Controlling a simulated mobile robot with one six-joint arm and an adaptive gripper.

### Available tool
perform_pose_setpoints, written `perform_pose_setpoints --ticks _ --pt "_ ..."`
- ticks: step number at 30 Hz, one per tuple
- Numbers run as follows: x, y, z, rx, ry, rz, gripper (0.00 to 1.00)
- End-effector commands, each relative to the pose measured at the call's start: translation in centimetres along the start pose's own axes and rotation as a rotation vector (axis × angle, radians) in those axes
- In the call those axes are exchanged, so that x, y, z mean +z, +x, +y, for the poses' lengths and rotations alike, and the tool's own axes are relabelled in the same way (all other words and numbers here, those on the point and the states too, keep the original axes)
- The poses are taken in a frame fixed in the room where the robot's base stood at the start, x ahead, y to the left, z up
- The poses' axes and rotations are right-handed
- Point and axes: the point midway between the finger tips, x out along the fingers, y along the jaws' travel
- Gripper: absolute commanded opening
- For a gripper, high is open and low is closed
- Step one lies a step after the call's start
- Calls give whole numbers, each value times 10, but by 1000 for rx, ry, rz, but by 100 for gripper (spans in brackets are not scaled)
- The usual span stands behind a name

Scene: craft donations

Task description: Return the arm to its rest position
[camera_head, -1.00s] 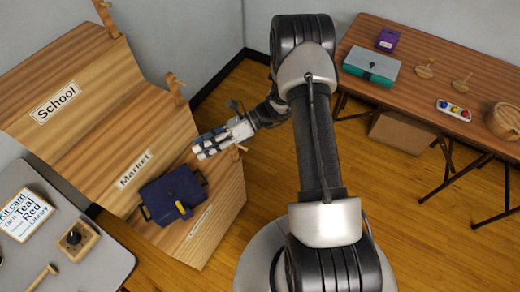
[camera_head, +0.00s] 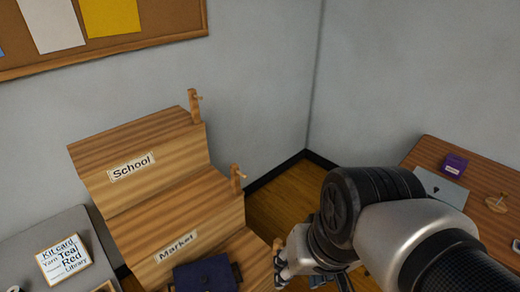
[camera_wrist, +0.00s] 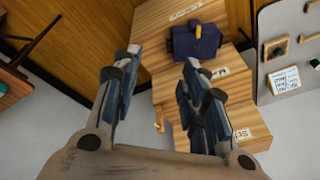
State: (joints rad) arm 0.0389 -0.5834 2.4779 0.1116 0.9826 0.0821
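My gripper (camera_wrist: 158,75) shows in the wrist view with its two fingers spread apart and nothing between them. In the head view only a small part of my gripper (camera_head: 283,262) shows at the bottom, beside the wooden stepped stand, with my arm bent at the right. A dark blue bag (camera_head: 207,274) lies on the stand's lowest visible step, cut by the bottom edge. In the wrist view the bag (camera_wrist: 198,42) with a yellow tag lies beyond the fingertips, apart from them.
The wooden stand (camera_head: 165,215) has steps labelled School and Market, with pegs on its right side. A grey table (camera_head: 75,220) with a kit card (camera_head: 63,259) is at the left. A brown table (camera_head: 440,155) at the right holds a purple box (camera_head: 454,166). A corkboard (camera_head: 150,45) hangs behind.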

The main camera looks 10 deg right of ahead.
Motion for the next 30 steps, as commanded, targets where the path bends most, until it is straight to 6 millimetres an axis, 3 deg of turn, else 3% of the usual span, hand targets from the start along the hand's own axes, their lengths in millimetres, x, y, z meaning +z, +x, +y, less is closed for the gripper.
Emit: perform_pose_setpoints --ticks 7,26,30 --pt "7 -15 15 69 -180 141 40" --pt "8 -15 16 72 -186 145 40" --pt "7 -15 16 72 -186 145 33"
